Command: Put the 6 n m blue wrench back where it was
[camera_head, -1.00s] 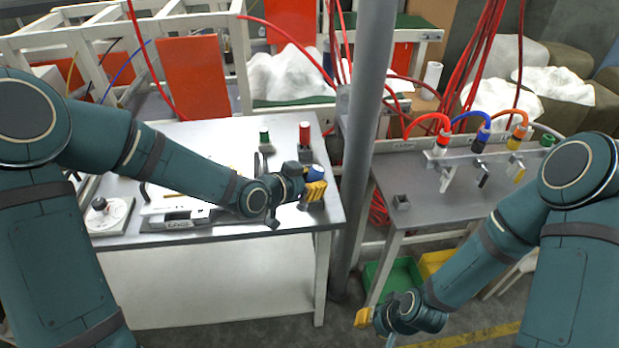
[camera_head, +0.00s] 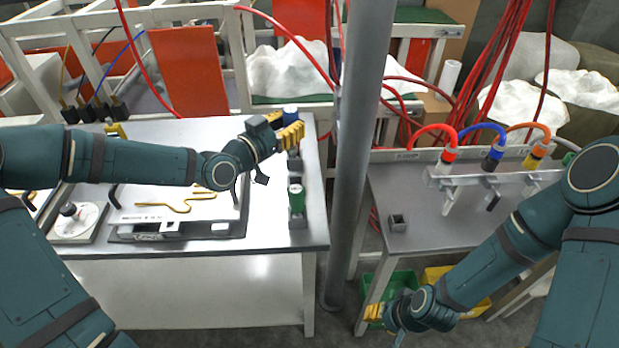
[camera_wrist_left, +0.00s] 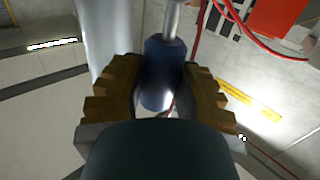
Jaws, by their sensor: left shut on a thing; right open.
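The blue wrench (camera_head: 291,110) shows as a blue end at my left gripper (camera_head: 284,131), which is shut on it above the right part of the left table. In the left wrist view, the wrench's dark blue body (camera_wrist_left: 157,75) lies between the two yellow fingers, with a silver shaft at its upper end. A green-topped tool (camera_head: 297,198) stands upright near the table's right edge, beside a small grey holder (camera_head: 294,167). The gripper may hide other tools behind it. My right gripper (camera_head: 374,312) is open and empty, low in front of the right table.
A grey pole (camera_head: 352,150) stands between the tables.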

